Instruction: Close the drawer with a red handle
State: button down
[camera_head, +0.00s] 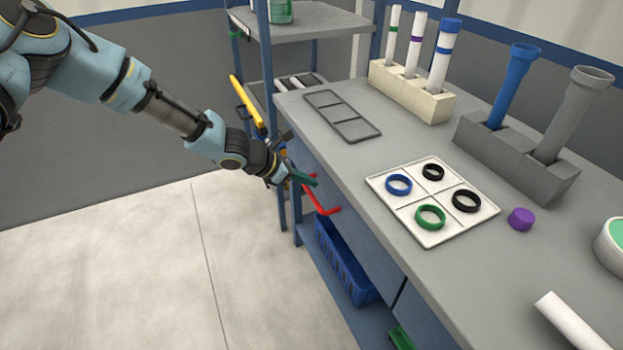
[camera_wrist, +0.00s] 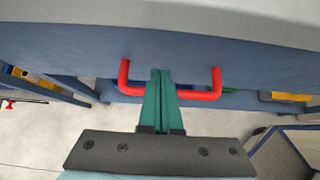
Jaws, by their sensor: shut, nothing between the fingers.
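The red handle (camera_head: 317,194) is on the blue drawer front under the grey workbench, at the left end of the bench in the head view. In the wrist view the red handle (camera_wrist: 200,95) spans left to right below the blue drawer front (camera_wrist: 215,55). My gripper (camera_head: 312,181) has green fingers and is at the handle. In the wrist view my gripper (camera_wrist: 161,75) is shut, its fingertips overlapping the middle of the handle and pointing at the drawer front. Nothing is between the fingers. Whether the fingertips touch the drawer front, I cannot tell.
The grey workbench (camera_head: 350,165) holds a white tray (camera_head: 445,233) with rings, a dark empty frame (camera_head: 343,117) and pipe holders. A blue crate (camera_head: 343,262) sits on the shelf below. A shelf rack (camera_head: 305,22) stands behind. The floor at left is clear.

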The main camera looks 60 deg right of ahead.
jog(key=w+f+v, duration=0.1)
jog(key=v, duration=1)
jog(key=shift+a+b, duration=0.4)
jog(key=shift+b, duration=0.05)
jog(key=shift+w+r, duration=0.1)
jog(key=shift+r, duration=0.05)
